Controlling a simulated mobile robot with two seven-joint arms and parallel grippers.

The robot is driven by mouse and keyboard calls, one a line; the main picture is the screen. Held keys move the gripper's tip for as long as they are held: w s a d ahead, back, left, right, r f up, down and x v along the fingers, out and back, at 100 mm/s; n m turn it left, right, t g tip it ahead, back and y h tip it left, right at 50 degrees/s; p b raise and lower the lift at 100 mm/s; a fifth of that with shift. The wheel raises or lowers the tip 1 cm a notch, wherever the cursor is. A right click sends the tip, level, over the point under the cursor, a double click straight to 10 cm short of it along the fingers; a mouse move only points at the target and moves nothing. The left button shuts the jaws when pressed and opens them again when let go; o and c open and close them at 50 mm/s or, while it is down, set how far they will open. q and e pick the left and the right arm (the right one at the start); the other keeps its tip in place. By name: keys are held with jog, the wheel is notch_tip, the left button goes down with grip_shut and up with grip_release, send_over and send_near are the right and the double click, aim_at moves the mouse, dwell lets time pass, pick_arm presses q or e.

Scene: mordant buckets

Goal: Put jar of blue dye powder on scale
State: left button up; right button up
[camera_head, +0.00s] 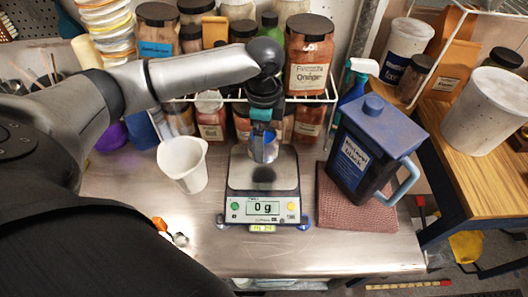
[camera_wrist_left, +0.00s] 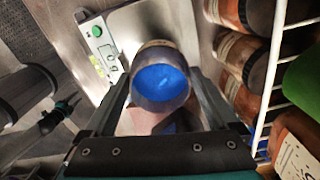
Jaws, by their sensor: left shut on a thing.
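The jar of blue dye powder (camera_head: 264,150) is a small clear container. In the left wrist view its open top shows bright blue powder (camera_wrist_left: 161,82). My left gripper (camera_head: 263,134) is shut on the jar, with one finger on each side, and points down. The scale's edge with a green button (camera_wrist_left: 97,31) shows in the left wrist view. My right gripper is not in view.
A white beaker (camera_head: 183,166) stands left of the scale. A dark blue pitcher (camera_head: 366,150) stands on a reddish cloth (camera_head: 336,208) to the right. A white wire rack (camera_head: 325,97) with several jars is close behind.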

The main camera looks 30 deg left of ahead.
pick_arm(q)
jog(key=shift+f, duration=2.7)
jog(key=shift+f, duration=0.1)
jog(key=o, duration=1.2)
jog(key=shift+c, duration=0.2)
notch_tip(320, 180, up, 12)
